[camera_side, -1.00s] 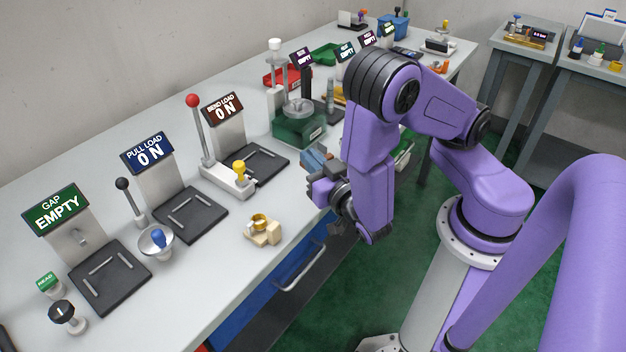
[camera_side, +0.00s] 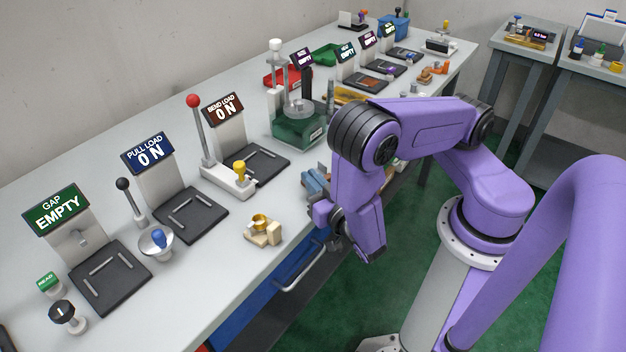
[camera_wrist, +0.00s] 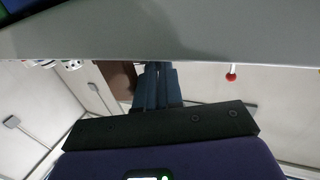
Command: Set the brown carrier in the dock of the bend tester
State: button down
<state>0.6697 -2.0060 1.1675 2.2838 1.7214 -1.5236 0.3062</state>
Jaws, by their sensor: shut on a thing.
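My gripper (camera_side: 314,183) is over the front edge of the bench, right of the bend tester, with its blue fingers toward the bench. I cannot make out the carrier in the side view. The bend tester has a brown sign (camera_side: 223,110) reading BEND LOAD 0 N. Its black dock (camera_side: 262,163) lies in front of the sign, looks empty, and is apart from my gripper.
A red-knobbed lever (camera_side: 194,102) and a yellow-knobbed post (camera_side: 239,172) stand left of the dock. A green-based machine (camera_side: 299,132) stands behind it on the right. A beige fixture with a brass ring (camera_side: 262,230) sits near the front edge. The bench between is clear.

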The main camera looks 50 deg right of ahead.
jog(key=shift+f, duration=0.15)
jog(key=c, duration=1.3)
grip_release()
jog(key=shift+o, duration=0.4)
jog(key=v, duration=0.7)
jog(key=o, duration=1.2)
jog(key=shift+s, duration=0.2)
